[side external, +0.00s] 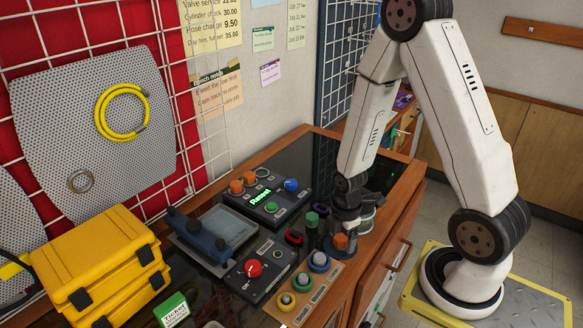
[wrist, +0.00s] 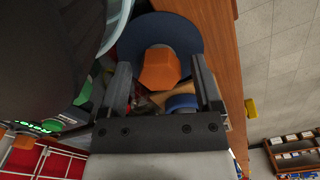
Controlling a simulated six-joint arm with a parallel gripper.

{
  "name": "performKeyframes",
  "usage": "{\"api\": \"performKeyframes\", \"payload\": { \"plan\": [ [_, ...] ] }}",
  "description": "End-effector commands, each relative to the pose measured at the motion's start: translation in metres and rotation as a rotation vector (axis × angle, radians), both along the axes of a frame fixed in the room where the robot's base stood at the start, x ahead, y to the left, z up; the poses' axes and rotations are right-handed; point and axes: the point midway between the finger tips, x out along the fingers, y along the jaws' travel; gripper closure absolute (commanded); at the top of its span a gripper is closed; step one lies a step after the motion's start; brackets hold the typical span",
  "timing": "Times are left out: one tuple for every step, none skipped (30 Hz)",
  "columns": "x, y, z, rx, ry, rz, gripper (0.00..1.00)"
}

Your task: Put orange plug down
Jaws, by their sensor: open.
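The orange plug (side external: 340,241) stands on a dark round base near the right edge of the bench, just under my gripper (side external: 346,226). In the wrist view the orange hexagonal plug (wrist: 159,70) sits over a dark blue disc (wrist: 188,38). My gripper (wrist: 160,64) is open, with one finger on each side of the plug. Gaps show between the fingers and the plug in that view. The plug's lower part is hidden, and I cannot tell how it is seated.
A control box (side external: 267,205) with orange and blue knobs stands behind left. A red-knob box (side external: 262,277), a wooden strip with ringed buttons (side external: 304,294) and a green-topped cylinder (side external: 312,220) are close by. Yellow cases (side external: 105,262) stand left. The glossy bench back is clear.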

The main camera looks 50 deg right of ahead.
Motion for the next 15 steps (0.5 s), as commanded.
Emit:
{"api": "performKeyframes", "payload": {
  "plan": [
    [0.000,0.000,0.003,-0.001,-0.002,0.000,0.18],
    [0.000,0.000,0.004,-0.001,-0.002,0.000,0.18],
    [0.000,0.000,0.007,-0.001,-0.002,0.000,0.18],
    [0.001,0.000,0.009,-0.001,-0.003,0.000,0.18],
    [0.000,0.000,0.011,-0.001,-0.003,0.000,0.18],
    [0.000,0.000,0.014,-0.001,-0.002,0.000,0.18],
    [0.001,0.000,0.017,-0.001,-0.003,0.000,0.18],
    [0.001,0.000,0.019,-0.002,-0.004,0.000,0.18],
    [0.000,0.000,0.023,-0.001,-0.002,0.000,0.18],
    [0.001,0.000,0.026,-0.002,-0.004,0.000,0.18],
    [0.001,0.000,0.029,-0.002,-0.004,0.000,0.18],
    [0.001,0.000,0.032,-0.001,-0.003,0.000,0.18],
    [0.001,0.000,0.035,-0.002,-0.004,0.000,0.18],
    [0.001,0.000,0.038,-0.002,-0.004,0.000,0.18],
    [0.001,0.000,0.042,-0.002,-0.004,0.000,0.18]
  ]
}}
